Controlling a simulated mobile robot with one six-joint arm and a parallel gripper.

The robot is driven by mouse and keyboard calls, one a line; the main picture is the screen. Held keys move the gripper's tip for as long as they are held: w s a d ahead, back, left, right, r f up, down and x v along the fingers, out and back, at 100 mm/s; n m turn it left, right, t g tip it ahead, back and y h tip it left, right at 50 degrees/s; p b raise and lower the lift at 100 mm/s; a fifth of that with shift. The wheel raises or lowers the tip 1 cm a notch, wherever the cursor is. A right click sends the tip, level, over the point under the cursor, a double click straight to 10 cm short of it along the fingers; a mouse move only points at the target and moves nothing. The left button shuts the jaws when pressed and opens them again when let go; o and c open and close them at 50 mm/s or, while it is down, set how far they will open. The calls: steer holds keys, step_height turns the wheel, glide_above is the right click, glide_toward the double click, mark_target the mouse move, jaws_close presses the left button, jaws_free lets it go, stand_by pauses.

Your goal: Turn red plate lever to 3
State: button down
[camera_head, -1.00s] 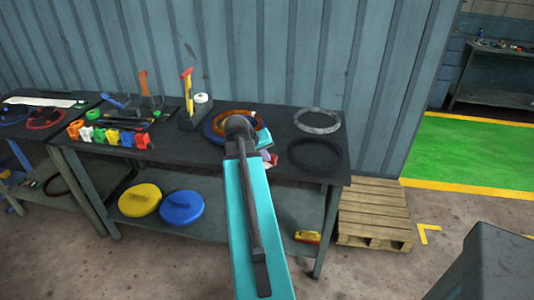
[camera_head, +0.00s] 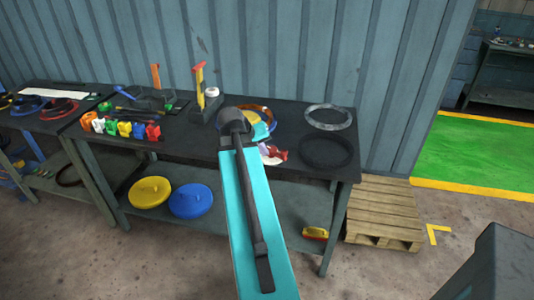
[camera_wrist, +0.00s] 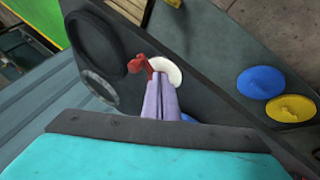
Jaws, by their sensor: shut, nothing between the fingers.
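A small red lever-like part (camera_head: 275,155) sits beside a pale disc (camera_head: 264,149) near the front edge of the workbench. In the wrist view the red part (camera_wrist: 138,66) lies just left of my fingertips, and the white disc (camera_wrist: 168,71) is partly behind them. I cannot tell whether they touch. My gripper (camera_wrist: 160,77) is shut and empty, its pale purple fingers together. No numbers can be read. A red-topped yellow post (camera_head: 199,85) stands further back on the bench.
A grey ring (camera_head: 328,117) and a black ring (camera_head: 326,152) lie to the right on the bench. Several coloured blocks (camera_head: 124,129) line its left front. A yellow disc (camera_head: 150,191) and a blue disc (camera_head: 190,200) lie on the shelf below. A pallet (camera_head: 383,215) stands at right.

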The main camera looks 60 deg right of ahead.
steer(key=b+v, duration=0.1)
steer(key=v, duration=0.6)
steer(key=shift+s, duration=0.1)
stand_by(0.5)
steer(key=w+a+f+n+g+y, duration=0.1)
steer(key=w+a+f+n+y, duration=0.15)
steer(key=a+f, duration=1.1)
steer(key=w+a+f+n+g+y, duration=0.1)
steer(key=w+a+f+n, duration=0.3)
steer(key=a+f, duration=0.9)
steer(key=s+a+f+n+g+y, duration=0.1)
steer(key=s+a+f+y, duration=0.1)
steer(key=s+a+f, duration=0.8)
steer(key=s+a+f+n+g+y, duration=0.1)
steer(key=s+a+f+n+g, duration=0.1)
steer(key=s+a+f, duration=0.8)
step_height(320, 180, down, 8)
steer(key=shift+s+f+g+y, duration=0.25)
steer(key=shift+g+y, duration=0.05)
steer(key=shift+y, duration=0.05)
